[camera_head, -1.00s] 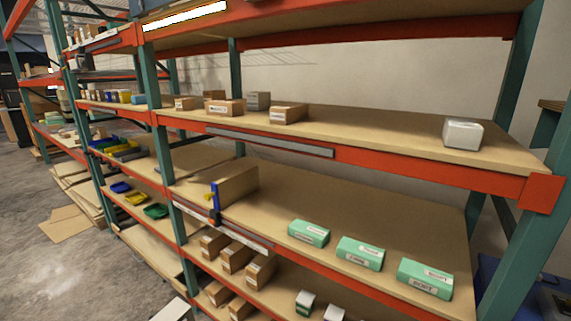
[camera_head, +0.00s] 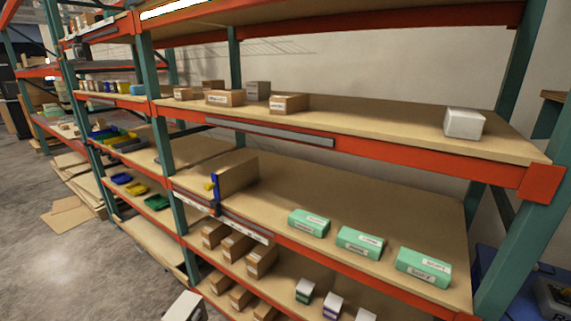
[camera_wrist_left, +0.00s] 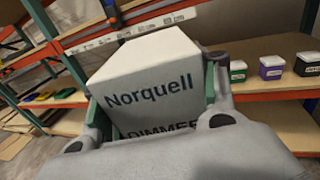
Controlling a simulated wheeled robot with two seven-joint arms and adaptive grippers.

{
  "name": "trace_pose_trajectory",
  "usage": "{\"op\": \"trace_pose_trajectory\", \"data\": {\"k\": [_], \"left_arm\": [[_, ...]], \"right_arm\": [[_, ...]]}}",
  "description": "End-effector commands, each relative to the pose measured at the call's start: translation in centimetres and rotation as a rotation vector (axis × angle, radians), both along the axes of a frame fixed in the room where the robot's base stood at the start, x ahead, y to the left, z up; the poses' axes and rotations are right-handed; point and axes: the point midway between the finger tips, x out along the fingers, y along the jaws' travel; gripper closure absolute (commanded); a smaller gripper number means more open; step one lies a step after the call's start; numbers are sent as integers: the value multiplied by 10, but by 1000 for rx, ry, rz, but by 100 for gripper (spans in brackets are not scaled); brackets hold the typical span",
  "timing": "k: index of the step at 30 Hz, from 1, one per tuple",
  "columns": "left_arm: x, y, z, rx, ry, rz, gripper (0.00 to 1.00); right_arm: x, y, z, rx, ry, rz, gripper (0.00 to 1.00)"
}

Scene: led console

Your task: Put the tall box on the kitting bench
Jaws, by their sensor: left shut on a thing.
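A white box (camera_wrist_left: 150,75) printed "Norquell" and "DIMMER" fills the middle of the left wrist view. My left gripper (camera_wrist_left: 155,105) is shut on it, with one finger on each side. The lower part of the box is hidden behind the gripper body. In the head view a white corner, apparently this box (camera_head: 181,306), shows at the bottom edge, with dark gripper parts (camera_head: 201,314) beside it. It is in front of the shelving, over the floor side. My right gripper is not in view. I cannot make out a kitting bench.
Tall shelving with orange beams (camera_head: 365,148) and green posts (camera_head: 498,240) fills the head view. Green boxes (camera_head: 360,242), a brown box (camera_head: 238,173) and a white box (camera_head: 464,122) stand on it. Open concrete floor (camera_head: 60,265) lies at the left.

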Motion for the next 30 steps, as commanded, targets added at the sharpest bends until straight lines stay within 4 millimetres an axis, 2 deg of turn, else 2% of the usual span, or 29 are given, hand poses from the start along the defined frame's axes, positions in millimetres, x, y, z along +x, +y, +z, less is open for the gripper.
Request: {"op": "trace_pose_trajectory", "data": {"k": [5,21,30], "left_arm": [[-1,-6,-1,-3,-1,32,74],[-2,-24,-2,-5,-2,120,74],[-2,-35,-2,-3,-1,169,74]], "right_arm": [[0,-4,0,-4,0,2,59],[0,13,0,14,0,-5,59],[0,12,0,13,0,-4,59]]}}
